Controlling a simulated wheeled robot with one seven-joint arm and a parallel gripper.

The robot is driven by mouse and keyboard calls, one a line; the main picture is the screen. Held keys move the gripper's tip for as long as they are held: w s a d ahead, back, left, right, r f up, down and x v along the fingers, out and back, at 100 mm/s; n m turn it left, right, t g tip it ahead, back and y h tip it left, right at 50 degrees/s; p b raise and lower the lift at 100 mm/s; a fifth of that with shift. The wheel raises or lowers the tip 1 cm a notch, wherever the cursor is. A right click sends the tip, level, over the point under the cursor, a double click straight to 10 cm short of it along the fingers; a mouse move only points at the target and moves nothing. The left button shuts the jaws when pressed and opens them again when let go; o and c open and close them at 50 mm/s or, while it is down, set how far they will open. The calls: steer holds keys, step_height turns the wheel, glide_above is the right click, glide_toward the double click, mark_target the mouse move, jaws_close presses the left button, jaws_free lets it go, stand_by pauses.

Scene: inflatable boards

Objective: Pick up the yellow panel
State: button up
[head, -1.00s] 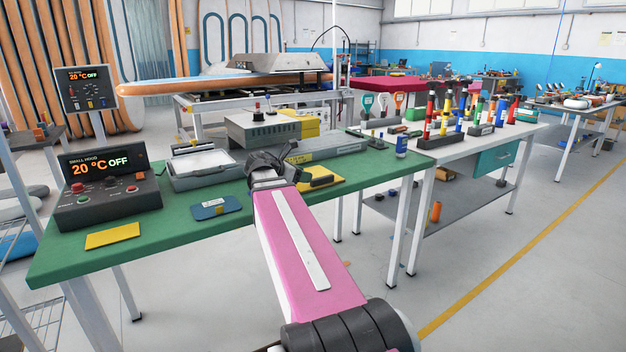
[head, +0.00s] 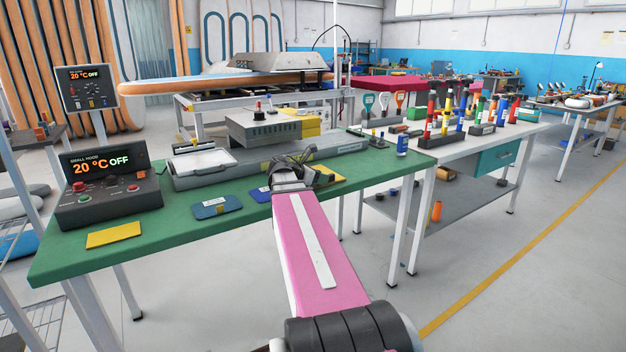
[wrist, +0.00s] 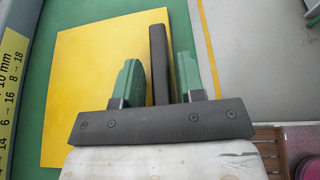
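A yellow panel (wrist: 85,85) lies flat on the green bench and fills the left and middle of the wrist view. A black bar-like handle (wrist: 158,50) stands on it near its right side. My gripper (wrist: 157,70) is open, with one green finger on each side of the handle and a narrow gap on both sides. In the head view my gripper (head: 293,165) hides most of this panel; only its right part (head: 331,176) shows. A second flat yellow piece (head: 114,235) lies at the bench's left front.
The green bench top (head: 180,222) also carries a control box (head: 108,190), a grey flat device (head: 203,167) and blue cards (head: 217,206). A gauge strip with numbers (wrist: 12,65) lies left of the panel. The bench's edge and floor lie to the right.

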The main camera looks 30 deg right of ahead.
jaws_close()
steer(key=shift+r, duration=0.1)
